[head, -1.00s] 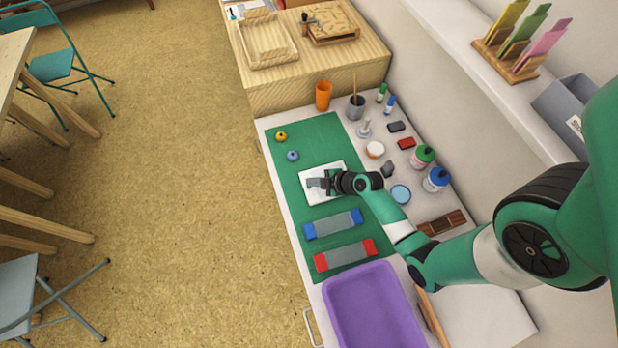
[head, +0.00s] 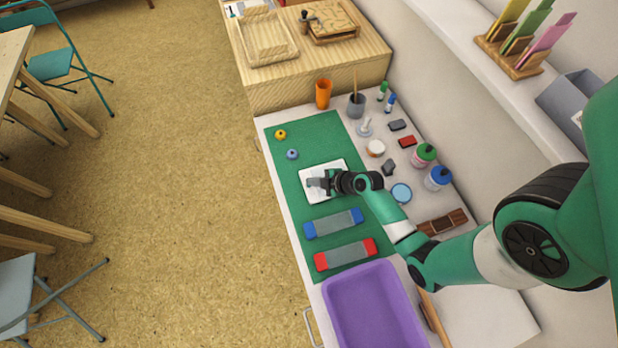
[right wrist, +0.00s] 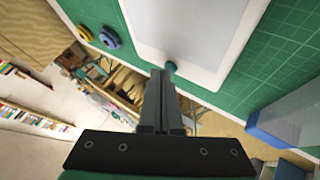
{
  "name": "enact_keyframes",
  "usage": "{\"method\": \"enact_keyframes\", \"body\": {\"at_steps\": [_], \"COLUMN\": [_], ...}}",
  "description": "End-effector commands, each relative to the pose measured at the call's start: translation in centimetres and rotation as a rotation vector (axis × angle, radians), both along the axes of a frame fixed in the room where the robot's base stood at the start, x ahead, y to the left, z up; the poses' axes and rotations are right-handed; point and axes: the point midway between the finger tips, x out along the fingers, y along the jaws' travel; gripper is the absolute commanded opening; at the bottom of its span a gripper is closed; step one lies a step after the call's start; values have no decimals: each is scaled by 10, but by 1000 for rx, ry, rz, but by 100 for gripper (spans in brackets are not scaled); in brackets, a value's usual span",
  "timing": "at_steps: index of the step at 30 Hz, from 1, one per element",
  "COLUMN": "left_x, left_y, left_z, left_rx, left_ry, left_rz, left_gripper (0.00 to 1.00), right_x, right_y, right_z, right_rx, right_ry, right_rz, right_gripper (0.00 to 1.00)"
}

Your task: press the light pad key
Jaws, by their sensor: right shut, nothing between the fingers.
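The light pad (head: 308,194) is a flat white panel on the green mat, partly hidden by my right gripper. In the right wrist view, the pad (right wrist: 196,32) shows a pale face in a white frame, with a small dark teal key (right wrist: 171,68) on its near border. My right gripper (head: 318,183) is over the pad in the head view. In the right wrist view, its fingers (right wrist: 160,74) are shut and empty, with their tips right beside the key. I cannot tell whether they touch it. My left gripper is not in view.
A blue-ended block (head: 333,223) and a red-ended block (head: 345,255) lie on the green mat (head: 318,138). A yellow knob (head: 281,134) and a blue knob (head: 292,154) stand beyond the pad. A purple tray (head: 335,310) is at the near end. Bottles and small items line the wall side.

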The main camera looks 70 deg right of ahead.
Motion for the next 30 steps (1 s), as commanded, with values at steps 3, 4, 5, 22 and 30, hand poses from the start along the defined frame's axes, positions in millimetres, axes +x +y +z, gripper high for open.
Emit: {"method": "enact_keyframes", "body": {"at_steps": [3, 4, 5, 22, 30], "left_x": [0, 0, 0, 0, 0], "left_y": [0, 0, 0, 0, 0], "left_z": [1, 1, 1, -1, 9], "left_rx": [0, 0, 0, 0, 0], "left_ry": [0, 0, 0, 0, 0], "left_rz": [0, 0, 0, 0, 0], "left_gripper": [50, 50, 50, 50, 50], "right_x": [0, 0, 0, 0, 0], "right_y": [0, 0, 0, 0, 0], "right_z": [1, 1, 1, -1, 11], "right_rx": [0, 0, 0, 0, 0], "right_ry": [0, 0, 0, 0, 0], "right_rz": [0, 0, 0, 0, 0], "right_gripper": [0, 0, 0, 0, 0]}}
